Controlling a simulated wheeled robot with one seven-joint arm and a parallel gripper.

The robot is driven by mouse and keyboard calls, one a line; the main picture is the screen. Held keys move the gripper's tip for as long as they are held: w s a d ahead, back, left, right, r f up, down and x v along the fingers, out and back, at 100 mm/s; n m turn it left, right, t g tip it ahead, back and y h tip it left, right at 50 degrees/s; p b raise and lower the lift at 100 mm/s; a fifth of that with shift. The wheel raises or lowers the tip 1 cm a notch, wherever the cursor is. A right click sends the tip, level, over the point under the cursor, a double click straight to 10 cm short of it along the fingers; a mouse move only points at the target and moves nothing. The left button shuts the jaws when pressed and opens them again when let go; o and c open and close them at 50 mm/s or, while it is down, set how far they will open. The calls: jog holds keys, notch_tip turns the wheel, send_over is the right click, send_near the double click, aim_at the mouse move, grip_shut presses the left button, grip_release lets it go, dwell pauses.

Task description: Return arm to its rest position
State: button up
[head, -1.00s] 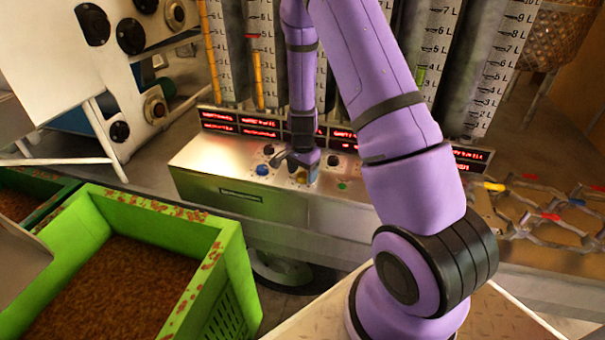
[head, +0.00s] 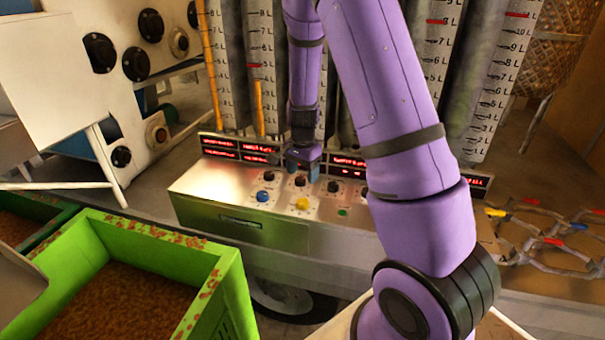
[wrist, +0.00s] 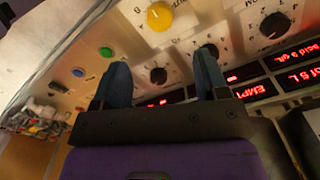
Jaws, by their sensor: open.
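My purple arm reaches over the metal control panel (head: 225,190) in the head view. My gripper (head: 303,172) is above the back part of the panel, near the red displays. In the wrist view my gripper (wrist: 163,82) shows two blue-grey fingers spread apart with nothing between them. A yellow knob (wrist: 160,16) lies beyond the fingers, and black knobs (wrist: 158,75) show close to them. Whether the fingertips touch the panel I cannot tell. The yellow knob (head: 302,203) stands in front of the gripper in the head view, clear of it.
A green crate (head: 190,262) of brown material stands at front left. Tall graduated tubes (head: 438,60) rise behind the panel. A white machine with black knobs (head: 130,62) stands at back left. Wire pieces with coloured handles (head: 560,240) lie at right.

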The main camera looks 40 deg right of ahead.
jog(key=shift+r, duration=0.1)
jog(key=s+a+r+n+t+y, duration=0.1)
jog(key=s+a+r+n, duration=0.25)
jog(key=r, duration=0.65)
jog(key=s+a+r+n+t, duration=0.1)
jog(key=s+a+r+n, duration=0.3)
jog(key=r, duration=0.5)
jog(key=s+a+r+n+t, duration=0.1)
jog(key=s+a+r+n, duration=0.1)
jog(key=s, duration=0.4)
jog(key=s+a+r+n+t, duration=0.1)
jog(key=s+r+n, duration=0.2)
jog(key=s+r, duration=0.2)
jog(key=s+a+r+n+t+h, duration=0.1)
jog(key=s+a+r+n, duration=0.1)
jog(key=s, duration=0.6)
jog(key=shift+a+r, duration=0.3)
jog(key=shift+r, duration=0.6)
jog(key=shift+c, duration=0.2)
